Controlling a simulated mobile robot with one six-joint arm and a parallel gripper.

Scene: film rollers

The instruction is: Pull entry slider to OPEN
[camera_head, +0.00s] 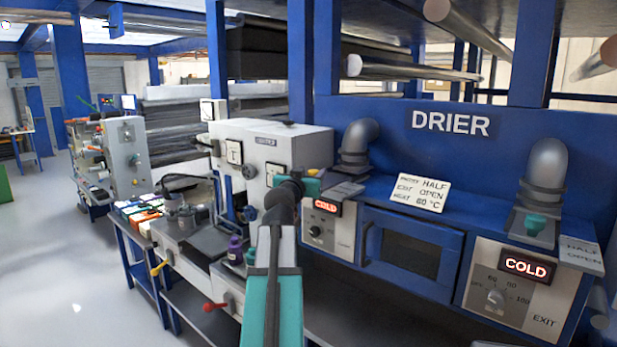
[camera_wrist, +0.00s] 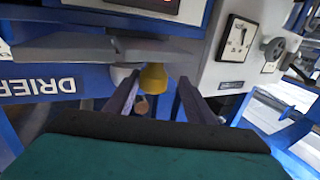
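The blue drier (camera_head: 450,123) fills the right of the head view. Its left pipe (camera_head: 357,140) stands above a grey slider plate (camera_head: 345,189), beside the left COLD display (camera_head: 326,208). My gripper (camera_head: 297,184) is at this left end, and my arm hides part of the area. In the upside-down wrist view, a yellow knob (camera_wrist: 153,77) shows between the fingertips of my gripper (camera_wrist: 156,80), below grey plates (camera_wrist: 90,48). The fingers are apart, with a gap visible on the right of the knob. The slider's position mark is not readable here.
The right pipe (camera_head: 545,170) has a teal knob (camera_head: 535,224) and a HALF/OPEN plate (camera_head: 582,254). A white sign (camera_head: 420,193) stands on the drier top. A white machine (camera_head: 270,145) and a bench with bottles stand to the left. The floor at far left is clear.

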